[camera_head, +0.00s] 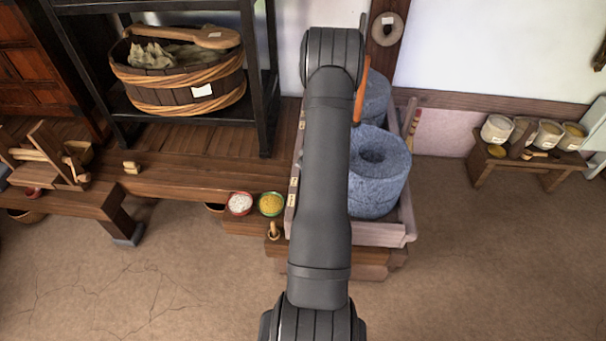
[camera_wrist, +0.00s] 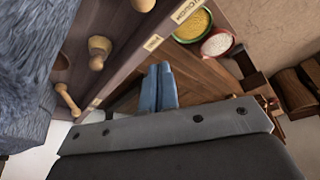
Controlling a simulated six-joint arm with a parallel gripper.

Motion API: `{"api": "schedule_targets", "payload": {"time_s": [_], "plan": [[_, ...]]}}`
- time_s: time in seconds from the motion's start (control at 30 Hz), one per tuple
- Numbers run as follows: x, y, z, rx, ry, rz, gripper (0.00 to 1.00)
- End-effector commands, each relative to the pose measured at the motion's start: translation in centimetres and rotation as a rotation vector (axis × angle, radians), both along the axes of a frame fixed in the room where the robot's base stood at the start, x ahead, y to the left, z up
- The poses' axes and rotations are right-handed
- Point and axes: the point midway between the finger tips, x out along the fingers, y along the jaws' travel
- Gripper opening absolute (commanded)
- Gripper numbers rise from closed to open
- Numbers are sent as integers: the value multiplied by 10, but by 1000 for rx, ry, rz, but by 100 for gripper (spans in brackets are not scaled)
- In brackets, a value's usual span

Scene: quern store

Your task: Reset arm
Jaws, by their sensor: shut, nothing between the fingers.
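My arm rises up the middle of the head view, and my gripper is hidden there behind it. In the wrist view my gripper (camera_wrist: 158,88) shows two blue-grey fingers lying side by side, shut with nothing between them. The fingers show over brown wooden boards, apart in the picture from the grain bowls and the stone. I cannot tell their height above the boards.
A blue-grey stone quern (camera_head: 378,185) stands in a wooden tray (camera_head: 388,234), partly hidden by my arm. Bowls of yellow grain (camera_head: 271,204) and white grain (camera_head: 239,203) sit left of it. A low bench (camera_head: 517,163) with several jars stands right; floor between is clear.

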Motion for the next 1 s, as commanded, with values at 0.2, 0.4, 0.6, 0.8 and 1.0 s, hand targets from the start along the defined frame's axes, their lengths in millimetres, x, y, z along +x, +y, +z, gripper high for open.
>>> {"api": "schedule_targets", "payload": {"time_s": [0.2,0.4,0.6,0.8,1.0], "plan": [[-2,-3,8,0,0,-1,0],[-2,-3,9,0,0,-1,0],[-1,-2,4,0,1,0,0],[3,6,-17,0,1,1,0],[8,15,-48,0,2,1,0]]}}
